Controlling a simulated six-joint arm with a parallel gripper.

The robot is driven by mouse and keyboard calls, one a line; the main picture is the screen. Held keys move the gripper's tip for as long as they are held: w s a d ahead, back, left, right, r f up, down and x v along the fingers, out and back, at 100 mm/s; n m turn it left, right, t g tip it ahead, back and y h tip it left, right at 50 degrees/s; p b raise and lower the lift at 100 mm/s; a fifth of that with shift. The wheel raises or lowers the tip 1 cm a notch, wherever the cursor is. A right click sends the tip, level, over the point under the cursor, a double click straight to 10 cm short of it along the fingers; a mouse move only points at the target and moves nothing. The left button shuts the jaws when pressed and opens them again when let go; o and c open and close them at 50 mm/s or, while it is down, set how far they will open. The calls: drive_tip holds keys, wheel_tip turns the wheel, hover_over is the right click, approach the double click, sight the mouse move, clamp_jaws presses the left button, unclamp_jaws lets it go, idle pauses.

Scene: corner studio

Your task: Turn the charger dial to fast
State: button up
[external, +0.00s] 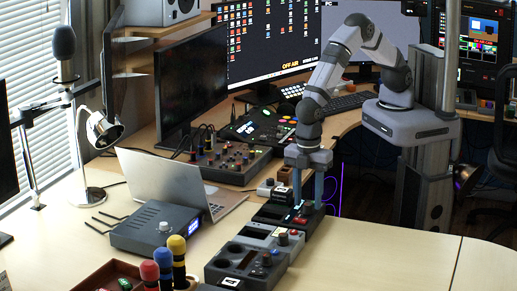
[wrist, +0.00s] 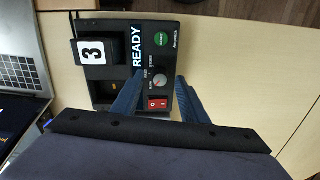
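The charger (wrist: 124,62) is a dark box marked READY, with a battery block (wrist: 91,50) labelled 3 in one bay and another bay empty. Its small grey dial (wrist: 159,81) has tiny labels around it; its setting is too small to read. A green button (wrist: 161,39) and a red switch (wrist: 158,104) flank the dial. My gripper (wrist: 160,82) points down with its blue fingers apart, one on each side of the dial, with gaps showing. In the external view, my gripper (external: 308,192) is low over the right end of the charger (external: 275,213).
Other charger-like units (external: 246,262) stand in a row in front. The table to the right (external: 370,245) is clear.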

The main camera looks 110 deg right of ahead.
drive_tip(key=shift+f, duration=0.6)
clamp_jaws()
drive_tip(key=shift+m, duration=0.4)
drive_tip(key=m, duration=0.3)
drive_tip(key=shift+m, duration=0.3)
drive_tip(key=m, duration=0.4)
drive_tip(key=shift+m, duration=0.4)
